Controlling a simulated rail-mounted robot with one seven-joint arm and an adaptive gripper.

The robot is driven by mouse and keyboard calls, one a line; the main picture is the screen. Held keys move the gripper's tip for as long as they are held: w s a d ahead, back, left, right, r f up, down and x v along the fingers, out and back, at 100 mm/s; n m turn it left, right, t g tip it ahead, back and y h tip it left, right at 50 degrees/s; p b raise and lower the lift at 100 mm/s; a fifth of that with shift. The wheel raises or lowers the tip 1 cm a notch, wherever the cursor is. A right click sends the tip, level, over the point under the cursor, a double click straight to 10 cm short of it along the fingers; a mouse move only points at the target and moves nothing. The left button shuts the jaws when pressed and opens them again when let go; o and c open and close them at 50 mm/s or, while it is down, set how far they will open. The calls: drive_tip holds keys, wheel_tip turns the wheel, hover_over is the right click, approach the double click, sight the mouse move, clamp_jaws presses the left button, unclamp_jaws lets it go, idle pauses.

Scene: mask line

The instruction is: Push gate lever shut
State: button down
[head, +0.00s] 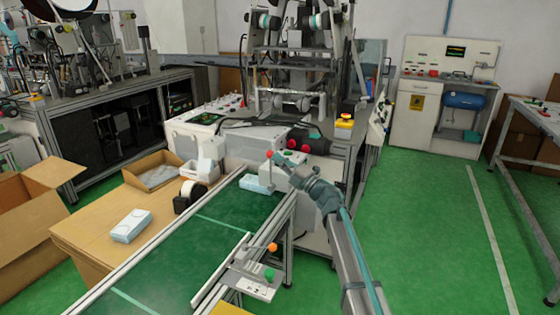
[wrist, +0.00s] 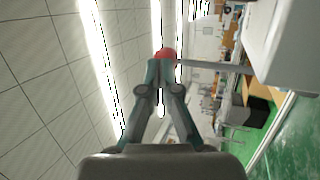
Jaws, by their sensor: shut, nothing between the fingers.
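The gate lever is an upright thin rod with a red ball knob (head: 269,154) at the far end of the green conveyor (head: 205,240). In the wrist view the red knob (wrist: 167,54) shows right at my fingertips, partly hidden by them, with its grey rod (wrist: 215,67) running off to the right. My gripper (head: 276,160) is shut and empty, just right of the knob in the head view. I cannot tell whether the fingertips touch the knob. It also shows in the wrist view (wrist: 160,66), with its fingertips together.
A light blue box (head: 257,184) lies on the conveyor's far end beside the lever. The machine (head: 230,140) stands close behind. Green floor on the right is clear.

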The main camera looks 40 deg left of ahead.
drive_tip(key=shift+r, duration=0.15)
drive_tip(key=d+r+v, duration=0.1)
drive_tip(key=r+v, duration=0.1)
drive_tip(key=v, duration=1.2)
drive_tip(key=shift+r, duration=0.2)
drive_tip(key=shift+w, duration=0.15)
